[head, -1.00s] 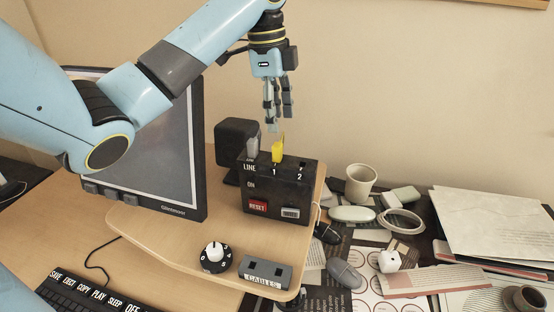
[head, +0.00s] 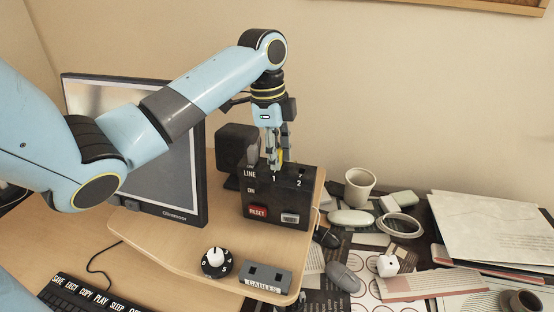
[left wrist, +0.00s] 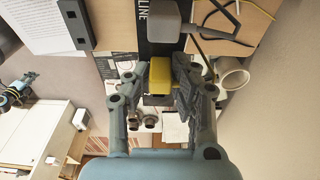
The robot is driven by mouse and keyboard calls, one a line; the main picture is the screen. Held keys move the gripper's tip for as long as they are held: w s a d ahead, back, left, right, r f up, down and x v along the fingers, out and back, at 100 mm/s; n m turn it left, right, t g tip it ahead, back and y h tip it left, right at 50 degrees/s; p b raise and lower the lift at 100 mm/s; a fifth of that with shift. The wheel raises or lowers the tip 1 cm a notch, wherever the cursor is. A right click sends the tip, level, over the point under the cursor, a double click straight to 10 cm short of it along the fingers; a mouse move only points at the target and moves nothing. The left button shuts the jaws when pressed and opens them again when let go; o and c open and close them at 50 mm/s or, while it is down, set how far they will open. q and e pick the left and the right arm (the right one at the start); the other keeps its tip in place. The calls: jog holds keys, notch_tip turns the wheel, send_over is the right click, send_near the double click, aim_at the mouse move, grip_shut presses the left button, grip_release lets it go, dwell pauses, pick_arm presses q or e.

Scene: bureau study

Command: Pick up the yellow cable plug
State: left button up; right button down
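The yellow cable plug (head: 280,156) stands upright in slot 1 on top of the black LINE box (head: 262,197), mostly hidden by my fingers in the head view. In the left wrist view the plug (left wrist: 160,76) is between my left gripper's fingers. My left gripper (head: 275,165) points down around it. Its fingers (left wrist: 157,88) are apart: a gap shows on the plug's left, and the right finger is close to it. I cannot tell whether that finger touches. What seems to be my right gripper (left wrist: 24,84) is small at the left edge of the wrist view.
A grey plug (head: 253,152) stands beside the yellow one; slot 2 looks empty. A CABLES holder (head: 265,277) and a dial (head: 216,262) are on the wooden board. A monitor (head: 165,170) stands left, and a cup (head: 359,187) and clutter lie right.

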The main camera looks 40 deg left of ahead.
pick_arm(q)
jog(key=c, duration=0.3)
